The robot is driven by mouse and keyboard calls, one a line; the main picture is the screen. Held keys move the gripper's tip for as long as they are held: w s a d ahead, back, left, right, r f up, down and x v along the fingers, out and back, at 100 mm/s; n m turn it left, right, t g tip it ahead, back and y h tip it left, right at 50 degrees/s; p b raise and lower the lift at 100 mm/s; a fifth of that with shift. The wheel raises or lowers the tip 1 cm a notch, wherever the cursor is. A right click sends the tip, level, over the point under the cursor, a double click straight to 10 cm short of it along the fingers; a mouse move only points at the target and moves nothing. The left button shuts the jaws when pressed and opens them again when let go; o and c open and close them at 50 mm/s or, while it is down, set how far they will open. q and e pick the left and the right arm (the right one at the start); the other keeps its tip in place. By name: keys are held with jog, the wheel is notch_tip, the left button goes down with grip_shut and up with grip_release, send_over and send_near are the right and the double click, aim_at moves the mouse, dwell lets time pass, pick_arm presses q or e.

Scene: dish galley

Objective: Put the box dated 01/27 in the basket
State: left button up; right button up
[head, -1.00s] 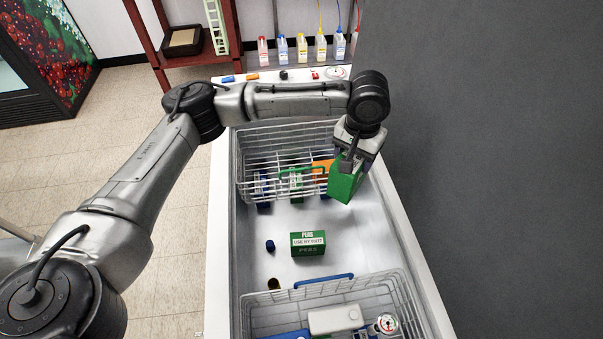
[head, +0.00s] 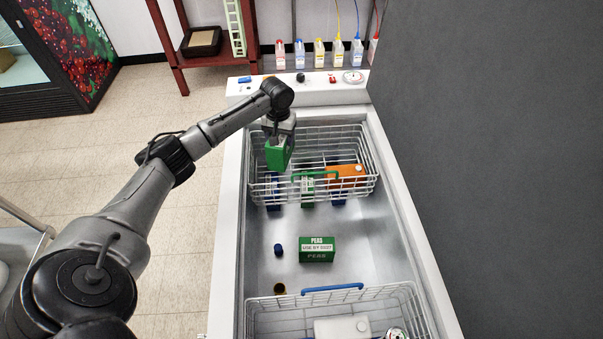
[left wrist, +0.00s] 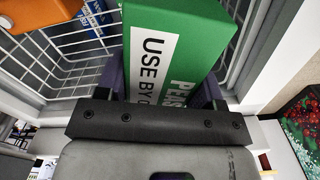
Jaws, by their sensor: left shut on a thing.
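My left gripper (head: 279,132) is shut on a green and white box (head: 279,154), held at the far left part of the far wire basket with a green handle (head: 366,186). In the left wrist view the held box (left wrist: 185,30) reads "PEAS" and "USE BY 0"; the rest of its date is hidden. The basket's wire wall (left wrist: 50,62) shows beside it. Another green PEAS box (head: 317,250) stands on the metal floor between the baskets; its small date ends in 27, but I cannot read it surely. My right gripper is out of view.
The far basket holds an orange box (head: 346,173) and blue and green boxes. A near basket with a blue handle (head: 332,289) holds a white item (head: 342,328). A blue cap (head: 278,250) lies on the basin floor. A grey wall (head: 500,150) bounds the right side.

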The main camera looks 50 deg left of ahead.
pick_arm(q)
jog(key=shift+s+a+f, duration=0.8)
jog(key=shift+f, duration=0.2)
jog(key=shift+m, duration=0.3)
notch_tip(320, 180, down, 4)
jog(key=shift+f+b, duration=0.1)
jog(key=shift+b, duration=0.7)
jog(key=shift+f+b, duration=0.9)
jog(key=shift+f, duration=1.75)
jog(key=o, duration=1.2)
jog(key=shift+f, duration=0.15)
notch_tip(320, 180, up, 12)
jog(key=p, duration=0.3)
jog(key=shift+r+p, duration=0.2)
jog(key=shift+p, duration=0.15)
